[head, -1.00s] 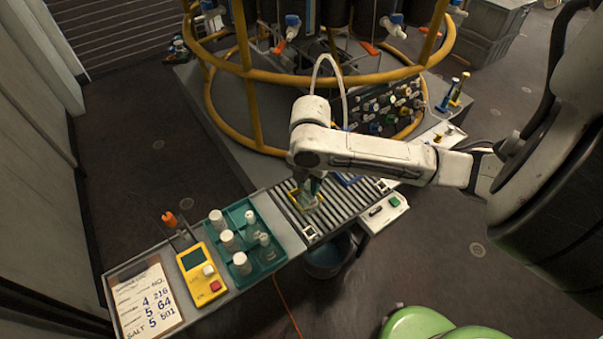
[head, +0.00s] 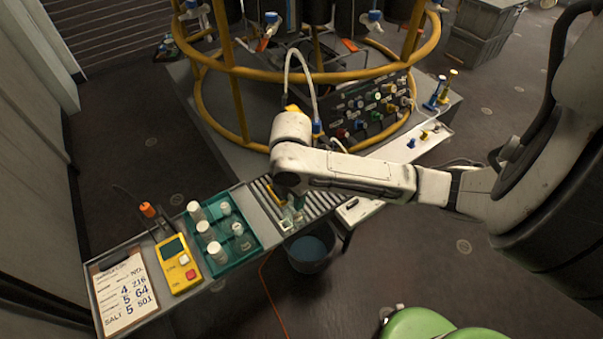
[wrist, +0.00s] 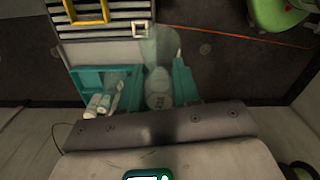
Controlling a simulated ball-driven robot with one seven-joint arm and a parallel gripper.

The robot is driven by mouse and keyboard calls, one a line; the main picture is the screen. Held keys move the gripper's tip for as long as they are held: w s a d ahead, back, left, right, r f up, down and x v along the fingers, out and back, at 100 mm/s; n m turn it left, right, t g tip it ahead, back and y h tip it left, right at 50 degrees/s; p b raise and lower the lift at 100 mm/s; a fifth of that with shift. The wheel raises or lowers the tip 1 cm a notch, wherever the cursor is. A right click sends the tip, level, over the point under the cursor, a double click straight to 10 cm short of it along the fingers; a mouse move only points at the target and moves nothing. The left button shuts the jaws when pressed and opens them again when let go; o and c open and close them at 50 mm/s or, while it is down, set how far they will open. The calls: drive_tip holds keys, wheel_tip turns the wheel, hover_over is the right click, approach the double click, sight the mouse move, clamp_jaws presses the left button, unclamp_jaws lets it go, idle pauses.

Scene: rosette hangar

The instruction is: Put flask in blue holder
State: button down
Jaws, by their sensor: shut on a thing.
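My gripper (wrist: 160,88), with teal fingers, is shut on a clear glass flask (wrist: 157,70). In the head view the flask (head: 290,214) shows faintly below my wrist, over the left end of the roller conveyor. A yellow square frame (wrist: 86,12) lies on the conveyor rollers, and a small white square frame (wrist: 140,30) sits at the conveyor's end. I see no blue holder now; my arm covers part of the conveyor in the head view.
A teal tray (head: 244,258) with several white-capped bottles stands left of the conveyor. Beyond it are a yellow meter (head: 177,264) and a clipboard (head: 126,295). A bucket (head: 308,262) stands on the floor. A yellow-railed rig (head: 235,72) rises behind.

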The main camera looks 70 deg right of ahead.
drive_tip(key=w+a+f+m, duration=0.2)
drive_tip(key=w+a+m, duration=0.4)
drive_tip(key=a, duration=0.4)
drive_tip(key=w+a+f+m, duration=0.3)
drive_tip(key=w+a+m, duration=0.3)
drive_tip(key=a, duration=0.5)
drive_tip(key=shift+w+f+m, duration=0.3)
drive_tip(key=shift+m, duration=0.3)
